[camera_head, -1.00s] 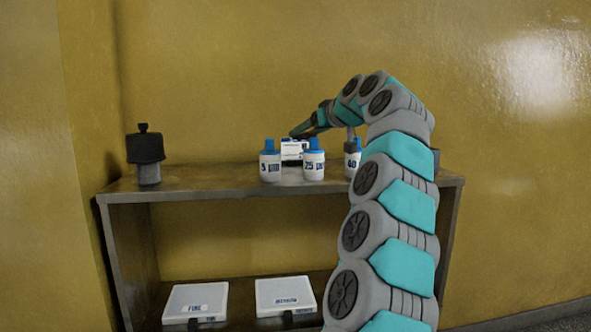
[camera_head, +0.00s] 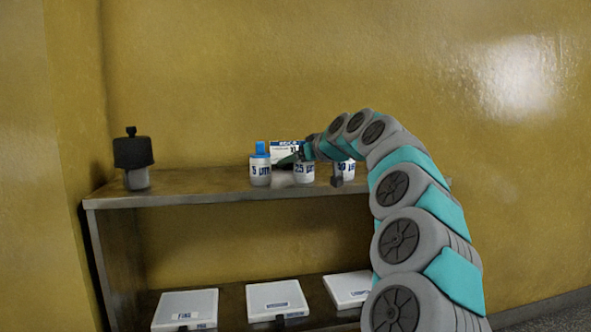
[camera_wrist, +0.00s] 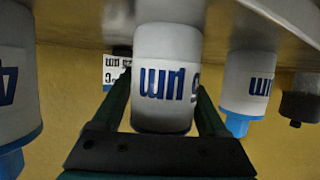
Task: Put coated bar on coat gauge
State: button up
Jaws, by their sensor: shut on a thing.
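My gripper (camera_wrist: 163,92) has one finger on each side of a white bottle marked 25 (camera_wrist: 167,65) and is shut on it. In the head view my gripper (camera_head: 292,158) is at the top of this bottle (camera_head: 304,173), hiding its cap. The bottle looks upright at the shelf top; I cannot tell if it is lifted. I cannot pick out a coated bar in either view. A dark-capped device (camera_head: 134,158) stands at the shelf's left end; I cannot tell if it is the coat gauge. It also shows in the wrist view (camera_wrist: 301,100), which is upside down.
A blue-capped bottle marked 5 (camera_head: 260,172) and another white bottle (camera_head: 346,168) flank the held one. A white lettered box (camera_head: 285,147) stands behind. White flat boxes, one marked FINE (camera_head: 188,305), lie on the lower shelf.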

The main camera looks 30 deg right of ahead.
jog(key=shift+f, duration=0.95)
jog(key=shift+f, duration=0.15)
jog(key=o, duration=0.9)
jog(key=shift+s+r, duration=0.1)
jog(key=shift+r, duration=0.1)
